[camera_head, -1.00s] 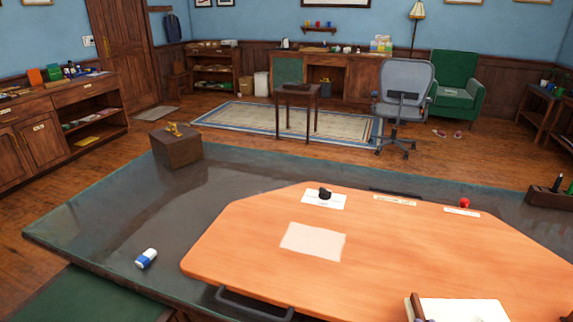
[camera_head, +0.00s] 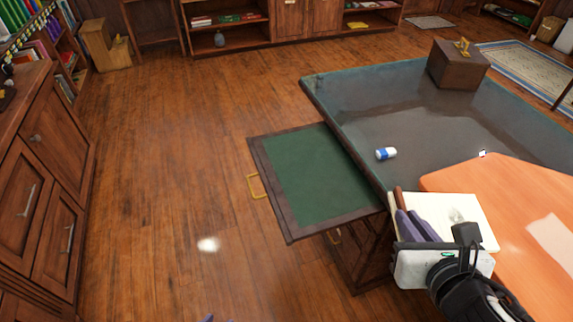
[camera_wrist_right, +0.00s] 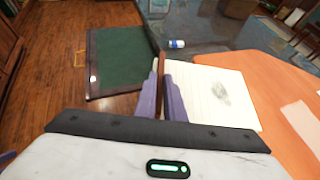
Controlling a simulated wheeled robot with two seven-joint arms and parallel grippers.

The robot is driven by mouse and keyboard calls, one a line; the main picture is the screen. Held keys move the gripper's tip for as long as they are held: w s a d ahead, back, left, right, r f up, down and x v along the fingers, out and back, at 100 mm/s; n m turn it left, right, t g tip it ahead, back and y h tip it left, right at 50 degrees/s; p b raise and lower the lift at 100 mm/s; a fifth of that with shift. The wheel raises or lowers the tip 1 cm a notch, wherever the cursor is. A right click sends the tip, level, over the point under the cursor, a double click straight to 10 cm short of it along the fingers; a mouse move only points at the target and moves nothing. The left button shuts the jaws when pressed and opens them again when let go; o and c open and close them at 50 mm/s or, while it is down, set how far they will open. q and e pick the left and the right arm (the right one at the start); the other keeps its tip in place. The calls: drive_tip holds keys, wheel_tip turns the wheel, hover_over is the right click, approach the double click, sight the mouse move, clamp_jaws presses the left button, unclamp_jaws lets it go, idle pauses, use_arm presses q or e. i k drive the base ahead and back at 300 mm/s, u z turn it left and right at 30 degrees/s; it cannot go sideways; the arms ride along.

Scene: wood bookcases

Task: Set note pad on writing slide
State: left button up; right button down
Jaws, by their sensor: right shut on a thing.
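The note pad (camera_head: 458,217), with white pages and a brown spine, is held at its spine by my right gripper (camera_head: 408,214), which is shut on it. In the right wrist view the pad (camera_wrist_right: 212,92) extends to the right of the purple fingers (camera_wrist_right: 162,78), with the brown spine between them. The writing slide (camera_head: 318,180), a green panel in a dark wood frame with a brass handle, is pulled out of the desk, left of the pad. Of my left gripper, only a purple tip (camera_head: 207,318) shows at the bottom edge.
The dark desk top (camera_head: 440,120) carries a blue and white eraser-like object (camera_head: 386,153), a wooden box (camera_head: 457,65) and an orange board (camera_head: 510,200). A wooden cabinet (camera_head: 45,180) stands at the left. The floor between cabinet and slide is clear.

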sight(306, 171)
drive_tip(key=u, duration=0.05)
drive_tip(key=i, duration=1)
